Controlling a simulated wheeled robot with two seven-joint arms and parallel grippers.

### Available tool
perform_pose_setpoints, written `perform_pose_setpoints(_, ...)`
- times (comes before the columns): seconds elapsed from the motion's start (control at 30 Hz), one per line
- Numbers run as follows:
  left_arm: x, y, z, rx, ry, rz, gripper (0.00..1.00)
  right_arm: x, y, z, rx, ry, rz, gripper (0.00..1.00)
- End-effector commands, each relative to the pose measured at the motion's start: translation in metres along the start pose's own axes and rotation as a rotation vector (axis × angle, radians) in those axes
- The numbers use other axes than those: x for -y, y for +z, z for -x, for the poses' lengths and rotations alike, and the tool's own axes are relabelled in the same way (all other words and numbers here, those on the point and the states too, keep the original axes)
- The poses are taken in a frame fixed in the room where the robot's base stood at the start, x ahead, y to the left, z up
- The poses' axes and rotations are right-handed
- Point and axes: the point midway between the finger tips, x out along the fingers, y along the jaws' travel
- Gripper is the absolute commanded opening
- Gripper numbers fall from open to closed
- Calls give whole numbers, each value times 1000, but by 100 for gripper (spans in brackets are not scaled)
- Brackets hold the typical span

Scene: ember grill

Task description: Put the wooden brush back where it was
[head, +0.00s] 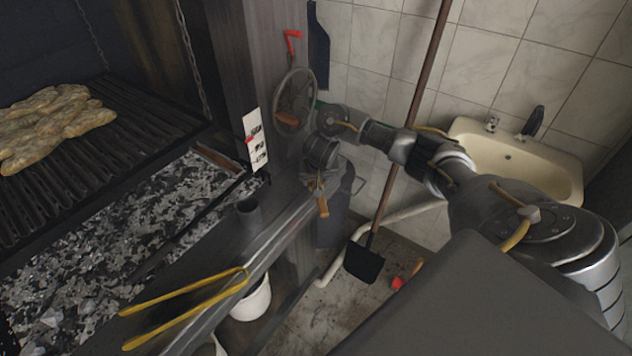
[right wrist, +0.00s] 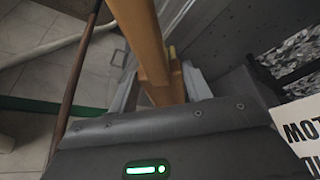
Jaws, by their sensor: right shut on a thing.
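My right gripper (head: 321,188) is at the end of the arm reaching in from the right, beside the grill's right front corner. It is shut on the wooden brush (head: 323,208), whose orange-brown end shows just below the jaws in the head view. In the right wrist view the brush's wooden handle (right wrist: 147,45) runs up between the pale fingers of the right gripper (right wrist: 162,85). The brush's bristles cannot be made out. My left gripper is not in view.
Yellow tongs (head: 190,305) and a metal cup (head: 249,213) are on the grill's front ledge. A white sign (head: 255,140) stands near the gripper, below the crank wheel (head: 293,97). A long-handled shovel (head: 365,262) leans by the sink (head: 510,165). A white bucket (head: 253,300) is below the ledge.

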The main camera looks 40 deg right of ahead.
Motion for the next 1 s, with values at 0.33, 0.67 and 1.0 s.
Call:
perform_pose_setpoints(0.33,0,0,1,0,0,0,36,0,1,-3,1,0,0,66)
perform_pose_setpoints(0.67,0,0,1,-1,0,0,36,0,1,-2,0,0,0,70)
perform_pose_setpoints(1.0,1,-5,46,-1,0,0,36,0,-5,54,-3,0,3,70)
